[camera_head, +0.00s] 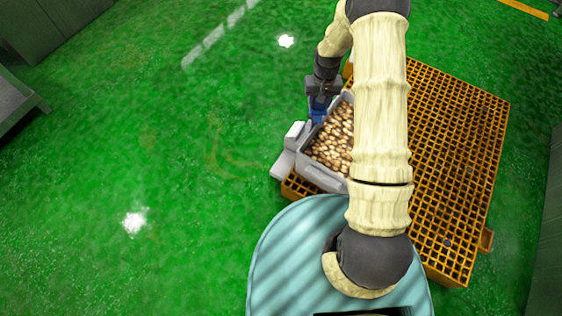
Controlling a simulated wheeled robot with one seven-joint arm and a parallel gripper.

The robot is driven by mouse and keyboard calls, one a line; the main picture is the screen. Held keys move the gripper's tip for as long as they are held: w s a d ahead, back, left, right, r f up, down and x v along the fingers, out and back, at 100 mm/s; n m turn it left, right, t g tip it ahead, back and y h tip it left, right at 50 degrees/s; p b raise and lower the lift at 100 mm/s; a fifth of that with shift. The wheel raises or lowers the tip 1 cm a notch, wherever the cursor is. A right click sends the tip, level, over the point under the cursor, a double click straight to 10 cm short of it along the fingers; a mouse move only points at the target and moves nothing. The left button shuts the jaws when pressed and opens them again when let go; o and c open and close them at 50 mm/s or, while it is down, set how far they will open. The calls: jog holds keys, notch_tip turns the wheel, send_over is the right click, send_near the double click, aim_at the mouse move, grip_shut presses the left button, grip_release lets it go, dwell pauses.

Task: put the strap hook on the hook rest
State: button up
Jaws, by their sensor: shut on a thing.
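My gripper (319,100) points down at the upper left edge of a grey bin (318,174). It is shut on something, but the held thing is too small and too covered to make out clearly. Blue parts show at the gripper's tip, and I cannot tell whether they are fingers or the strap hook. A pale grey block-like fixture (283,166) stands at the bin's left side, just below the gripper. I cannot tell whether it is the hook rest.
The bin is full of small brown and cream pieces (330,140). An orange grated platform (455,130) lies beneath and to the right. My arm covers part of both. Green floor (130,140) is open on the left. Grey cabinets (45,30) stand at the upper left.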

jog(key=shift+s+a, duration=0.1)
jog(key=shift+a, duration=0.1)
jog(key=shift+s+a+n, duration=0.15)
jog(key=shift+a+n, duration=0.3)
jog(key=shift+n, duration=0.55)
jog(key=n, duration=0.1)
jog(key=a+n, duration=0.1)
jog(key=n, duration=0.1)
jog(key=shift+s+f, duration=0.1)
jog(key=shift+s, duration=0.05)
jog(key=s+a+f+n+b, duration=0.1)
jog(key=a+f+n, duration=0.1)
jog(key=n, duration=0.5)
jog(key=s+a+f+n+b, duration=0.1)
jog(key=a+f+n+b, duration=0.1)
jog(key=n, duration=0.6)
jog(key=s+a+f+n+b, duration=0.1)
jog(key=a+n, duration=0.3)
jog(key=n, duration=0.4)
jog(key=shift+s+a+f, duration=0.1)
jog(key=shift+a+f, duration=0.15)
jog(key=shift+f, duration=0.25)
notch_tip(320, 180, down, 9)
jog(key=n+b, duration=0.1)
jog(key=b, duration=0.6)
jog(key=shift+a, duration=0.2)
